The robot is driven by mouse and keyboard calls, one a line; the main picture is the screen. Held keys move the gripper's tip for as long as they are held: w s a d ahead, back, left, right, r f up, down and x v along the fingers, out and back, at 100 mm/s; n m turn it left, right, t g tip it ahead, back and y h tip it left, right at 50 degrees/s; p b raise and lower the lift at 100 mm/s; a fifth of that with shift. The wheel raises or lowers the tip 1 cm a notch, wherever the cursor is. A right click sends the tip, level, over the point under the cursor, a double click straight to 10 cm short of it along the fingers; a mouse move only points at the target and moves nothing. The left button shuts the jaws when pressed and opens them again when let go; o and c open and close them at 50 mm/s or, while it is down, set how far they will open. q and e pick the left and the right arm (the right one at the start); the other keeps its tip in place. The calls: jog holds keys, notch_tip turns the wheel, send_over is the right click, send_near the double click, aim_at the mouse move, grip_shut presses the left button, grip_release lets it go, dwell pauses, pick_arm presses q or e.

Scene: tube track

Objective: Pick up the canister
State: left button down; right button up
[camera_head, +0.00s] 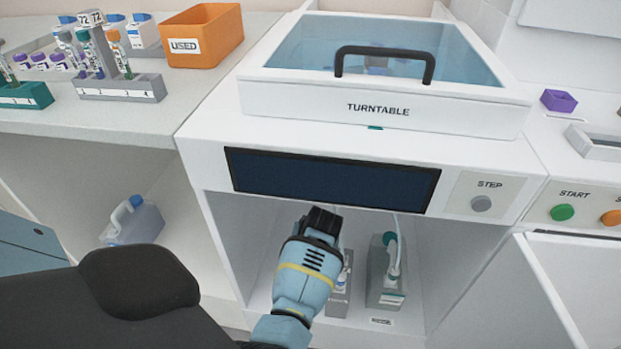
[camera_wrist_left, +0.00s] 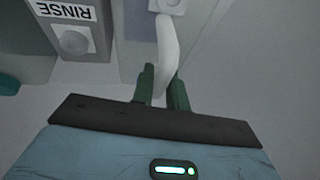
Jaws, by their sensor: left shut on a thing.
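My left gripper (camera_head: 322,222) reaches into the open bay under the turntable unit in the head view; its fingertips are hidden there. In the left wrist view its dark green fingers (camera_wrist_left: 163,84) are shut on a white curved handle (camera_wrist_left: 167,55), one finger on each side. The handle joins a pale body at the top of that view, likely the canister, mostly cut off. My right gripper is not in view.
In the bay stand a grey holder with a white curved part (camera_head: 388,280) and a smaller grey one (camera_head: 338,300). A grey box labelled RINSE (camera_wrist_left: 72,40) is beside the handle. The turntable (camera_head: 375,108) is above. Racks (camera_head: 120,90) and an orange bin (camera_head: 205,40) stand upper left.

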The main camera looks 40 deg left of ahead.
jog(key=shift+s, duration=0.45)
pick_arm(q)
jog(key=shift+r, duration=0.1)
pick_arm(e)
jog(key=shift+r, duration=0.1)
